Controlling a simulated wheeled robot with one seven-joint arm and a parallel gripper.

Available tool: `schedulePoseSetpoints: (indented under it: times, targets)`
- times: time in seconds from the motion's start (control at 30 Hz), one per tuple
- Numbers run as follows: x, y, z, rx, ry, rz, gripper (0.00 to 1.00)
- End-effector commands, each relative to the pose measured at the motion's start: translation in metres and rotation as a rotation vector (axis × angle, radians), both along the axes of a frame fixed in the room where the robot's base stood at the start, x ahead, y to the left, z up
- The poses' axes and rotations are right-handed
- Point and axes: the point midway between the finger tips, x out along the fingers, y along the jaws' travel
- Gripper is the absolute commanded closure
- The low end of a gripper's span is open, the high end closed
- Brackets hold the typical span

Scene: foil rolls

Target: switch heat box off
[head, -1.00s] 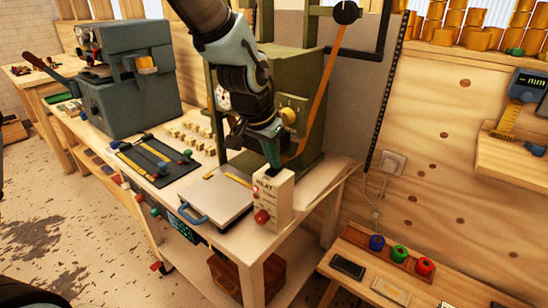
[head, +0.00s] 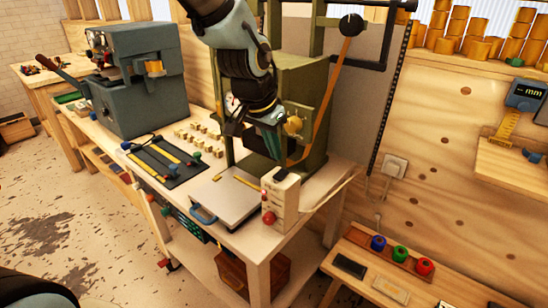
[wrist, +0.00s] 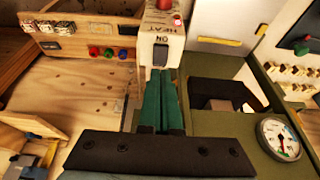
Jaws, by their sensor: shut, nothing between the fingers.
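The heat box (head: 284,200) is a small cream box at the near right corner of the workbench, with a red knob on its front and a black switch (head: 280,174) on top. In the wrist view the box (wrist: 172,36) shows the words HEAT and ON, and the dark switch (wrist: 160,54) lies just beyond my fingertips. My gripper (head: 276,155) is shut and empty, with green fingers pointing down just behind and above the box. The fingers also show in the wrist view (wrist: 160,78). I cannot tell the switch's position or whether the fingertips touch the box.
A pale flat plate (head: 226,199) lies left of the box. A dark tray (head: 165,161) and a grey machine (head: 135,85) stand farther left. A dial gauge (wrist: 280,138) is close by.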

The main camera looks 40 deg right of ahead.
Motion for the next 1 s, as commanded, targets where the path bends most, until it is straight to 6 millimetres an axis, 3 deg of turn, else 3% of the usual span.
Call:
schedulePoseSetpoints:
  times: [0.2, 0.43, 1.0]
  targets:
    - [-0.003, 0.015, 0.039, -0.006, -0.006, 0.004, 1.0]
    - [-0.006, 0.025, 0.069, -0.004, -0.004, 0.002, 1.0]
    - [-0.008, 0.028, 0.077, -0.002, -0.002, -0.001, 1.0]
